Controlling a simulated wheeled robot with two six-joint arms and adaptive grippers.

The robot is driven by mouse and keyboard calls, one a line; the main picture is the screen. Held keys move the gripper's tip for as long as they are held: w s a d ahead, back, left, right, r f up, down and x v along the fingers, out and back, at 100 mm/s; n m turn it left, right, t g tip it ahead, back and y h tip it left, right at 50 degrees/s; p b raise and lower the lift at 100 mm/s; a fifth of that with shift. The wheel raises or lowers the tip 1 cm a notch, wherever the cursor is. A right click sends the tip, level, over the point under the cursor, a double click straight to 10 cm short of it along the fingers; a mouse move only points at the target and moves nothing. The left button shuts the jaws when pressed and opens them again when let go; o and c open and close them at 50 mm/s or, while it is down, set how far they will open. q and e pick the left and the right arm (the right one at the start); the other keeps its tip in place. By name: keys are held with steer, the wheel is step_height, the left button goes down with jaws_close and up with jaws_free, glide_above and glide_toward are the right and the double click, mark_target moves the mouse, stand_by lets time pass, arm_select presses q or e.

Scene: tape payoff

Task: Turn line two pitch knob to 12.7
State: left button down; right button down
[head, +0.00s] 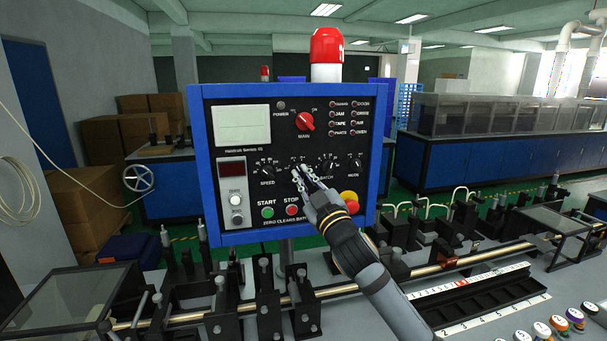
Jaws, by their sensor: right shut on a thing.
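A blue-framed black control panel (240,112) stands in the middle of the head view. Its lower row has a SPEED knob (268,171), a BATCH knob (327,168) and a MODE knob (356,164). My right gripper (302,171) reaches up from the lower right and is shut on the knob between SPEED and BATCH, where the pitch knob sits. My left gripper is not in view.
Close below the gripped knob are a green START button (267,212) and a red STOP button (292,210). A red emergency button (350,201) is right of my wrist. A red MAIN switch (305,121) sits above. Rails and black fixtures (304,300) stand below the panel.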

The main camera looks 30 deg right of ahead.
steer(key=n+y+p, duration=0.1)
steer(key=n+p, duration=0.1)
steer(key=n+g+y+p, duration=0.1)
steer(key=n+p, duration=0.1)
steer(key=n, duration=0.1)
steer(key=n+y+p, duration=0.1)
steer(key=n+p, duration=0.1)
steer(key=p, duration=0.1)
steer(key=shift+d+r+n+g, duration=0.15)
steer(key=shift+r+n+g, duration=0.15)
steer(key=shift+r, duration=0.1)
steer(key=shift+f+n+g+p, duration=0.15)
steer(key=shift+n+g+p, duration=0.25)
steer(key=shift+n+p, duration=0.45)
steer(key=shift+y, duration=0.3)
steer(key=c, duration=1.4)
jaws_free()
